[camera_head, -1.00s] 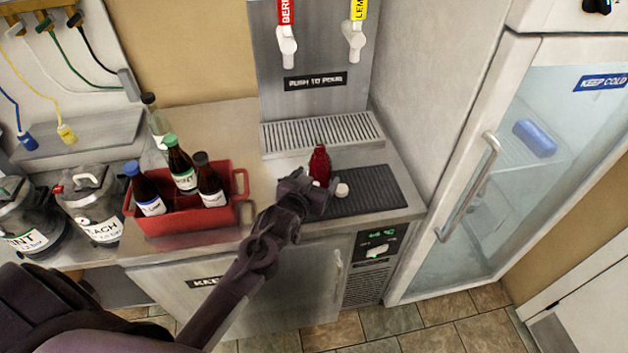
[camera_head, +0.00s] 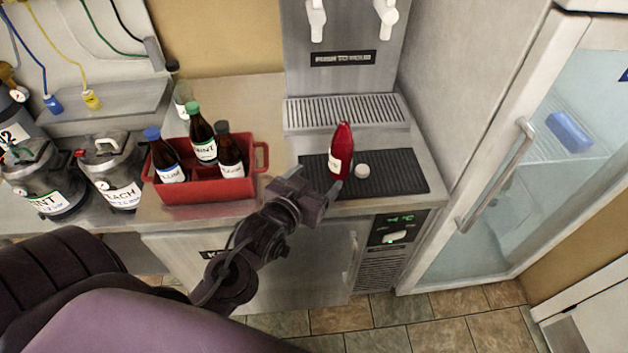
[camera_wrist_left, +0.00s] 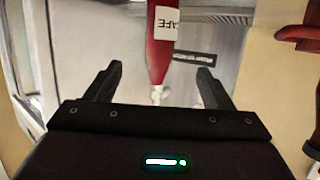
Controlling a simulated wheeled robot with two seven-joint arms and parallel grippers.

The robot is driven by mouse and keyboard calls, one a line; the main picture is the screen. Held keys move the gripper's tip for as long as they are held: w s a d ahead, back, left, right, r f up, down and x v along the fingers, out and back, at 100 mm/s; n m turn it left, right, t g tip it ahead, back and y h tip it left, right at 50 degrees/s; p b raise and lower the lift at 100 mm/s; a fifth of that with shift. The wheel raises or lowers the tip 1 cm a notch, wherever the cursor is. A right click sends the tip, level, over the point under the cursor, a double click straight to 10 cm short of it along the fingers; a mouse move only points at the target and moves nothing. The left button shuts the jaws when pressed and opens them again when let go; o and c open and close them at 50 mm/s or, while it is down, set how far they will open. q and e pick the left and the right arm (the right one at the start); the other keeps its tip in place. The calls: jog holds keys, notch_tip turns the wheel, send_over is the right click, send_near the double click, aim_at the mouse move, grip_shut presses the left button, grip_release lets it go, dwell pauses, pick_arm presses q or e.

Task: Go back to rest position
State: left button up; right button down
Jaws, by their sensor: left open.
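My left gripper (camera_head: 314,184) is open and empty at the front edge of the counter, just to the left of and in front of a red bottle. The red bottle (camera_head: 341,155) stands upright on the black ribbed mat (camera_head: 398,178), with a pale label. In the left wrist view the red bottle (camera_wrist_left: 162,48) shows beyond the two open fingers, labelled "CAFE", apart from them as far as I can tell. A small white cap-like piece (camera_head: 362,171) lies on the mat right of the bottle. My right gripper is not in view.
A red crate (camera_head: 208,197) with several brown bottles stands left of my gripper. A clear bottle (camera_head: 182,98) stands behind it. Metal kegs (camera_head: 110,170) are farther left. The tap dispenser (camera_head: 345,85) is behind the mat; a glass-door fridge (camera_head: 500,190) is right.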

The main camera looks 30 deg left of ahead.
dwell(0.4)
pick_arm(q)
jog(key=s+d+f+m+g, duration=0.1)
jog(key=s+f+g, duration=0.2)
jog(key=s+g, duration=0.3)
jog(key=s+d+f+m+g, duration=0.1)
jog(key=s+d+f+g, duration=0.15)
jog(key=s+g, duration=0.4)
jog(key=s+f, duration=0.2)
jog(key=f, duration=1.4)
jog(key=s+f, duration=0.2)
jog(key=f, duration=1.3)
jog(key=s+a+f, duration=0.2)
jog(key=s+f, duration=0.7)
jog(key=s+a+f+g, duration=0.1)
jog(key=s+a+f, duration=0.1)
jog(key=s+f, duration=0.7)
jog(key=shift+s+b, duration=0.3)
jog(key=shift+s, duration=0.25)
